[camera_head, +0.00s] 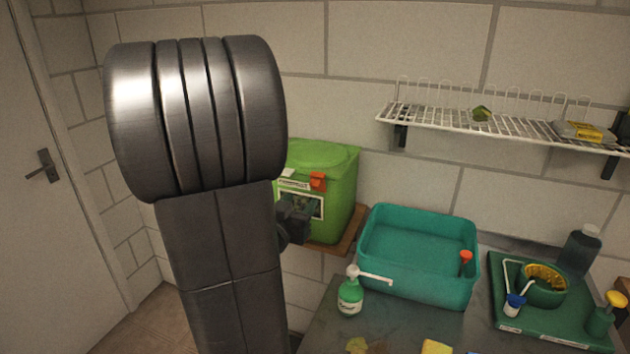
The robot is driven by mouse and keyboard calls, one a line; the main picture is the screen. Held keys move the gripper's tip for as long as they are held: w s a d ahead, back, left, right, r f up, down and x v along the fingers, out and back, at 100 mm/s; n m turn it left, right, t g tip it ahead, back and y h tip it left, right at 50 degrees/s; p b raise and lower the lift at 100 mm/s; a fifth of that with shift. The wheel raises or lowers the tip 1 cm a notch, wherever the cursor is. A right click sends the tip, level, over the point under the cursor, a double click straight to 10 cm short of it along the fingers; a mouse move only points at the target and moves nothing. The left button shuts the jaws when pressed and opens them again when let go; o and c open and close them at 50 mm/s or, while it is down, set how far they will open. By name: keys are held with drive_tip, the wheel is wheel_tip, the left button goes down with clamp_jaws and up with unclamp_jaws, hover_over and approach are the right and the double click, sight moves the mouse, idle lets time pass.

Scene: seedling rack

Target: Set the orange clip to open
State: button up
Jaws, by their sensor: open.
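The orange clip (318,181) is a small block on the front of the green lidded bin (341,205), just under the lid's edge. The lid (320,154) looks down on the bin. The clip is too small to tell whether it is open or shut. My gripper (292,222) is a dark shape in front of the bin's label, below and left of the clip and apart from it in the picture. It is open, and I see nothing held. My large grey arm hides the bin's left side and part of the gripper.
The bin stands on a wooden shelf (347,240). To its right are a teal basin (417,282) and a soap pump bottle (350,297) on a dark counter (400,325). A green tray (545,325) is farther right. A white wire rack (455,122) hangs on the wall above.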

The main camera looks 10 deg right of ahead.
sight(313, 185)
drive_tip(key=p+x, duration=0.1)
drive_tip(key=x, duration=0.9)
drive_tip(key=shift+w+d+p, duration=0.1)
drive_tip(key=shift+w+p, duration=0.05)
drive_tip(key=shift+p, duration=0.25)
drive_tip(key=shift+f, duration=0.1)
drive_tip(key=c, duration=0.7)
